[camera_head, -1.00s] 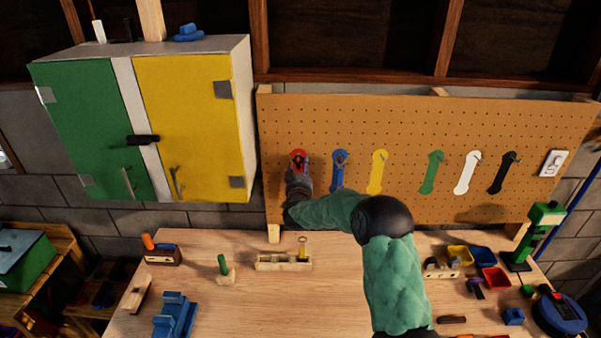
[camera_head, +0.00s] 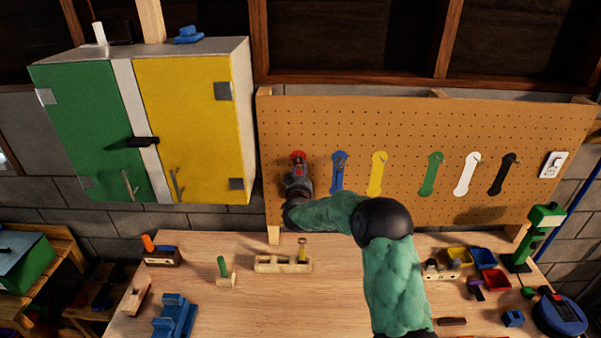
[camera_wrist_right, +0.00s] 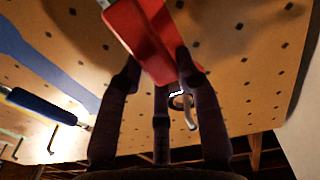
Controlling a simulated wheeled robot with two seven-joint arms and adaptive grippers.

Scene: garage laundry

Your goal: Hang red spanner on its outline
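My right gripper (camera_head: 298,172) is up against the pegboard at its left end, below a red patch (camera_head: 299,157) where the red outline is mostly hidden by the gripper. In the right wrist view its fingers (camera_wrist_right: 160,72) close on both sides of a red piece with a grey metal part, the red spanner (camera_wrist_right: 143,38). A metal hook (camera_wrist_right: 188,112) stands out from the board just beside the fingers, with a ring-like shape at it. I cannot tell whether the spanner is on the hook. My left gripper is not in view.
The pegboard (camera_head: 400,120) also bears blue (camera_head: 338,178), yellow (camera_head: 376,178), green (camera_head: 431,175), white (camera_head: 466,175) and black (camera_head: 503,175) outlines with hooks. A cabinet (camera_head: 195,125) stands to the left. The workbench (camera_head: 270,300) is clear at its middle; a wooden holder (camera_head: 268,264) stands behind.

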